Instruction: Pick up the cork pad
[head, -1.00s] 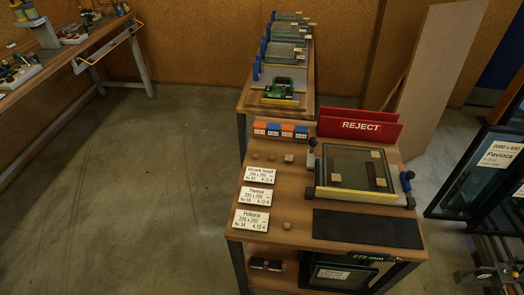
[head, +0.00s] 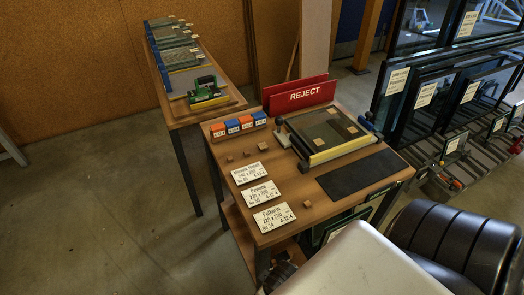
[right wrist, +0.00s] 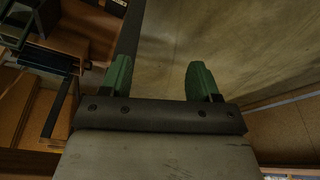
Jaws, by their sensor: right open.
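Several small brown cork pads lie on the wooden table (head: 232,190) in the head view. One cork pad (head: 279,204) sits alone near the white label cards, left of the dark mat. More pads (head: 246,154) lie in a loose row behind the cards, and others (head: 333,112) rest on the glass in the tilting frame (head: 318,157). My right gripper (right wrist: 160,80) shows in the right wrist view, its green fingers wide apart with nothing between them. No cork pad can be made out there. My left gripper is out of view.
A red REJECT holder (head: 300,94) stands at the table's back, beside orange and blue blocks (head: 232,126). A dark mat (head: 360,174) lies in front of the frame. Glass racks (head: 455,100) stand at the right. Floor left of the table is clear.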

